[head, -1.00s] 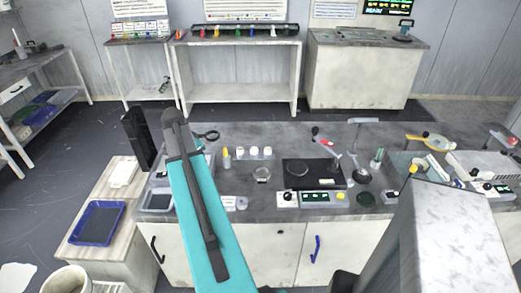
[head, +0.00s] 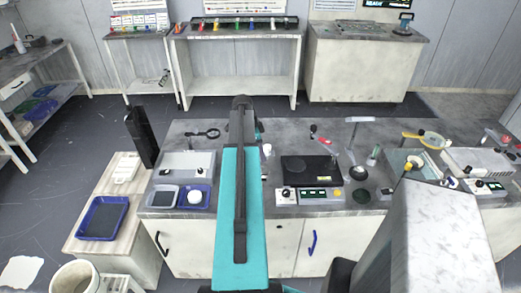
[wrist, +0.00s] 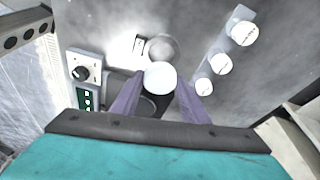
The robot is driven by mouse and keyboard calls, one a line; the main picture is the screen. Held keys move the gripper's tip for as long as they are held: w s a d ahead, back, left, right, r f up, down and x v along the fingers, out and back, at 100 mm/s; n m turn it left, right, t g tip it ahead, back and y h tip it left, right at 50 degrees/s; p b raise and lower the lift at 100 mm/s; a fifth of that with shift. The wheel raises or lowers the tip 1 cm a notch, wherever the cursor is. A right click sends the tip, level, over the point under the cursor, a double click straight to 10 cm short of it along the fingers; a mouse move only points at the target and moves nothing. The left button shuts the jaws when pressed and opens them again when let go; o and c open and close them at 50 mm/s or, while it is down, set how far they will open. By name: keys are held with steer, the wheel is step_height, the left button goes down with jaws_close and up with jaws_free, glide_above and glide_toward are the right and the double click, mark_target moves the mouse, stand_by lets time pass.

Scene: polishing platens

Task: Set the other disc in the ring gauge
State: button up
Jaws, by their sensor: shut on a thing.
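In the wrist view my gripper (wrist: 162,84) is shut on a white round disc (wrist: 160,75), held between its two purple fingertips. A round grey ring-like piece (wrist: 162,46), which looks like the ring gauge, lies on the bench just beyond the held disc and partly behind it. Whether the ring is empty is unclear. In the head view my arm hides the gripper, the held disc and the ring.
White-capped containers (wrist: 220,65) stand right of the ring in the wrist view. A dark platen unit (head: 309,170) with a control panel (head: 320,195) is right of my arm. A tall black panel (head: 141,138) rises at the bench's left end.

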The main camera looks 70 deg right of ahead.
steer(key=shift+f, duration=0.2)
stand_by(0.3)
steer(key=shift+f+b, duration=0.9)
steer(key=shift+f, duration=0.9)
steer(key=shift+w+f+b, duration=0.1)
steer(key=shift+f+b, duration=0.9)
steer(key=shift+f, duration=0.45)
stand_by(1.8)
steer(key=o, duration=1.2)
steer(key=shift+a+r, duration=0.1)
steer(key=shift+b+v, duration=1.35)
steer(key=shift+v, duration=5.5)
